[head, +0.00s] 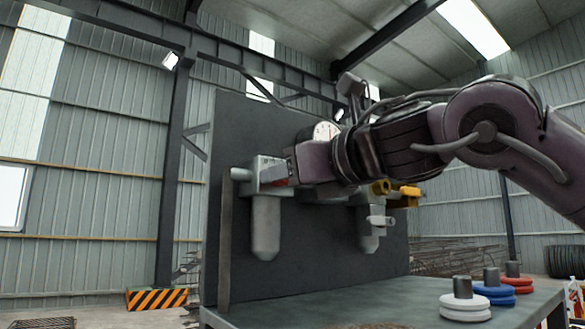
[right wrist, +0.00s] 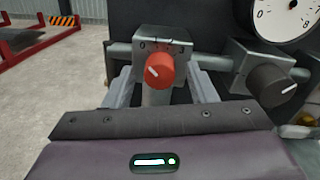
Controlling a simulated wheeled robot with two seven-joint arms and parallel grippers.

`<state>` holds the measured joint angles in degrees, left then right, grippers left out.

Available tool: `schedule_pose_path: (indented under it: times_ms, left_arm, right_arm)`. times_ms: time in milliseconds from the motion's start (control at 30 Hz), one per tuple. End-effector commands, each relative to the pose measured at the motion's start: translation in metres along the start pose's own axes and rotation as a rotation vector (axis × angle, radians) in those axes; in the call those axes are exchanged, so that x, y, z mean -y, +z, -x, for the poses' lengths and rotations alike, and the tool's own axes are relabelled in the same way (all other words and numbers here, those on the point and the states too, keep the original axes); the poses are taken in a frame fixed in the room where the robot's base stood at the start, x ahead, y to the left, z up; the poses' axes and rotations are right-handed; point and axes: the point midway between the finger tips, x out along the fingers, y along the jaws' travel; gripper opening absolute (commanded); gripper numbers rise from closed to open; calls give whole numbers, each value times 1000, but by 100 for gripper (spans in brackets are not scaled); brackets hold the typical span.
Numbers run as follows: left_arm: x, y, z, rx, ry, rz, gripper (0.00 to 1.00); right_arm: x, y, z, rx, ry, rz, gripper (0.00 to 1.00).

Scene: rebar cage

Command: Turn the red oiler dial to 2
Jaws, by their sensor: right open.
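The red oiler dial (right wrist: 160,71) sits on the front of a light grey block (right wrist: 178,42) with small dark numbers above it, of which I make out a 0 at the left. The dial has a short white mark on its left part; the exact number it points at is unclear. My right gripper (right wrist: 161,88) is open, with one finger on each side of the dial and apart from it. In the head view my right gripper (head: 277,174) is at the left unit on the panel and mostly hides the dial. My left gripper is not in view.
A black knob (right wrist: 277,80) and a white round gauge (right wrist: 289,16) are right of the dial. The units hang on a dark upright panel (head: 235,130) above a grey bench (head: 350,305). White (head: 465,303), blue and red discs lie at the bench's right end.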

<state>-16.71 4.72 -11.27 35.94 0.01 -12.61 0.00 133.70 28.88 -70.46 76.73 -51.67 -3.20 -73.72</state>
Motion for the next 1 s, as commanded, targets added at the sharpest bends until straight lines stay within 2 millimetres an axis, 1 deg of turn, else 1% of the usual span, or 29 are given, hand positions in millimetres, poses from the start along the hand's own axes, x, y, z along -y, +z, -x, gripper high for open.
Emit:
schedule_pose_path:
  times_ms: [100, 433, 467, 733, 867, 1000]
  left_arm:
    - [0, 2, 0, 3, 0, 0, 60]
    - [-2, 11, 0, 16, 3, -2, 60]
    - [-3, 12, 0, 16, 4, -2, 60]
    - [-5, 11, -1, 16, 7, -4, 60]
    - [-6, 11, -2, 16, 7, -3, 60]
    - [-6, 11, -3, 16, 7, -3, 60]
  right_arm:
    - [0, 0, 0, 0, 0, 0, 51]
    - [0, 0, 0, -1, 0, 0, 8]
    - [0, 0, 0, -1, 0, 0, 7]
    - [0, -1, 0, 0, -1, -32, 7]
    - [0, -1, 0, 2, 0, -90, 7]
    - [0, -2, -1, 6, -1, -187, 7]
